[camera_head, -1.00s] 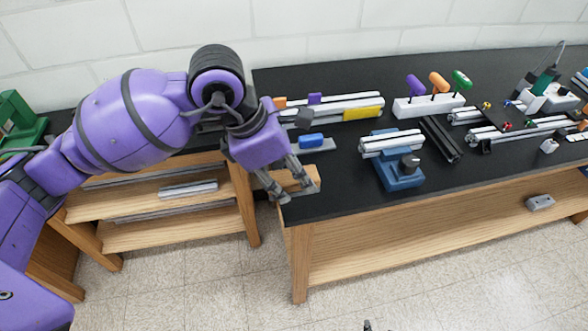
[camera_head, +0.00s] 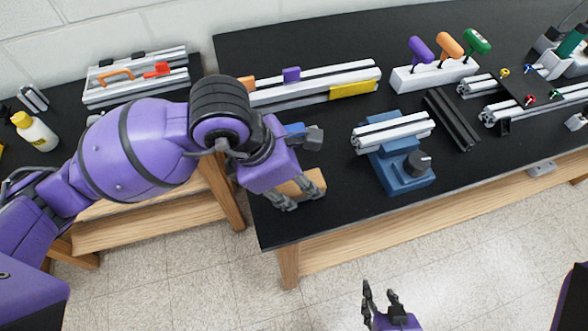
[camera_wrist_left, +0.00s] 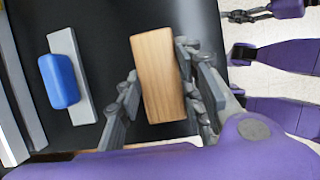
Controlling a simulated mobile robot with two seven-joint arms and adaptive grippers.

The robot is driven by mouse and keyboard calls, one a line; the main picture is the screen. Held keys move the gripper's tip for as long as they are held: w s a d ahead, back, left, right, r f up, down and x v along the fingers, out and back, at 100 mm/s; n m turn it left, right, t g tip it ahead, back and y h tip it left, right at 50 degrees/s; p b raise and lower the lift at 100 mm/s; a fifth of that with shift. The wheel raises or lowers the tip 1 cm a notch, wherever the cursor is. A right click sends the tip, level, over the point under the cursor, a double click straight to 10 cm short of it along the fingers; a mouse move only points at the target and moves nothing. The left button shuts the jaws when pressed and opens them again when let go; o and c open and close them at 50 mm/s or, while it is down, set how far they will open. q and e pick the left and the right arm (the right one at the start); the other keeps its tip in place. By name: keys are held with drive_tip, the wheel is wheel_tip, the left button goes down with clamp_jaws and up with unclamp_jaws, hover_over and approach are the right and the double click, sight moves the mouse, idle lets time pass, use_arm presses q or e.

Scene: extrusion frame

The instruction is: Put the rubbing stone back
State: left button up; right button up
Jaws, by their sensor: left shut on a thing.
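My left gripper (camera_head: 298,195) is at the near left corner of the black bench. It is shut on a tan wooden-looking block (camera_head: 305,183). In the left wrist view the block (camera_wrist_left: 157,75) sits between the two fingers (camera_wrist_left: 158,98), over the black top. No other object shows as a rubbing stone for certain; I cannot tell whether this block is it. Beside it lies a flat grey bar (camera_wrist_left: 67,45) with a blue block (camera_wrist_left: 63,82) on it. In the head view the arm mostly hides the bar. My right gripper (camera_head: 382,298) is open and empty, low in front of the bench.
Behind are aluminium extrusions (camera_head: 310,84) with a yellow piece (camera_head: 353,86). A blue fixture (camera_head: 402,170) stands to the right, with a dark rail (camera_head: 452,118) beyond. A white holder (camera_head: 435,74) carries coloured T-handles. Black bench top (camera_head: 335,225) lies clear in front.

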use_arm(q)
drive_tip(key=shift+f, duration=0.4)
drive_tip(key=shift+s+a+f+b, duration=0.1)
drive_tip(key=shift+s+f+b, duration=0.05)
drive_tip(key=shift+f+b, duration=0.15)
drive_tip(key=o, duration=0.9)
drive_tip(key=shift+o, duration=1.1)
drive_tip(key=shift+f, duration=0.1)
drive_tip(key=shift+w, duration=0.2)
drive_tip(key=shift+r, duration=0.35)
drive_tip(key=v, duration=0.8)
drive_tip(key=shift+s+a, duration=0.15)
drive_tip(key=shift+s, duration=0.2)
